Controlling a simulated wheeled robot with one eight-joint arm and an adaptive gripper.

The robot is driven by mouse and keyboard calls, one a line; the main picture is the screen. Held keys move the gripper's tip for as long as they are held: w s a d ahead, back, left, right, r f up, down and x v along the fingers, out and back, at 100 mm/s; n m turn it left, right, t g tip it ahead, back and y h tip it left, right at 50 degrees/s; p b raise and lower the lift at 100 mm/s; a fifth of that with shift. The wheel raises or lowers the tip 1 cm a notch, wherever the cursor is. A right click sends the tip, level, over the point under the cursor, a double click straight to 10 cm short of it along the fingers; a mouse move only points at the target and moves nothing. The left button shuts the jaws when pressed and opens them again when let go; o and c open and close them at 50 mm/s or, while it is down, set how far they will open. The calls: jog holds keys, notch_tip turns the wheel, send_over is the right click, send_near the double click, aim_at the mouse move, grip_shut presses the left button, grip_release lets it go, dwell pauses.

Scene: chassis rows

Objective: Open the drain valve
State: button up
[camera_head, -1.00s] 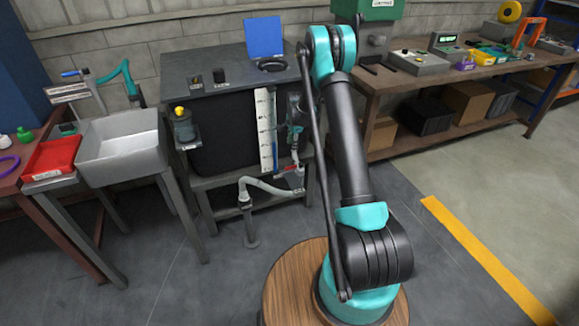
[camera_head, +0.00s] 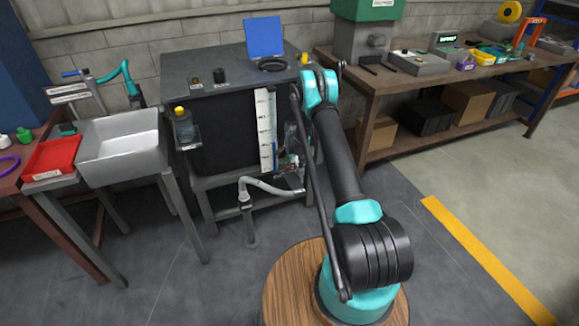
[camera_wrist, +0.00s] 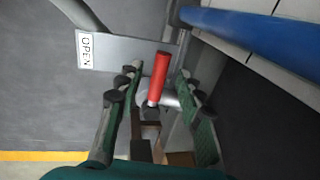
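The drain valve's red handle (camera_wrist: 158,78) shows in the wrist view, with a grey metal body under it. My gripper (camera_wrist: 157,82) is open, with one finger on each side of the handle. Gaps show between the handle and both fingers, so it does not look gripped. A white "OPEN" label (camera_wrist: 86,50) on a grey plate lies to the left of the handle. In the head view, the valve area at the tank's lower right is mostly hidden by my arm, and my gripper is hard to make out there.
A dark tank (camera_head: 220,135) on a stand carries a white gauge strip (camera_head: 265,130). A pale drain hose (camera_head: 268,186) runs from its lower front to a floor pipe. A sink (camera_head: 122,145) stands left, a workbench (camera_head: 375,120) right. A blue bar (camera_wrist: 250,35) crosses the wrist view's upper right.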

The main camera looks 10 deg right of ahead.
jog(key=shift+w+f, duration=0.1)
jog(key=shift+f, duration=0.35)
grip_shut()
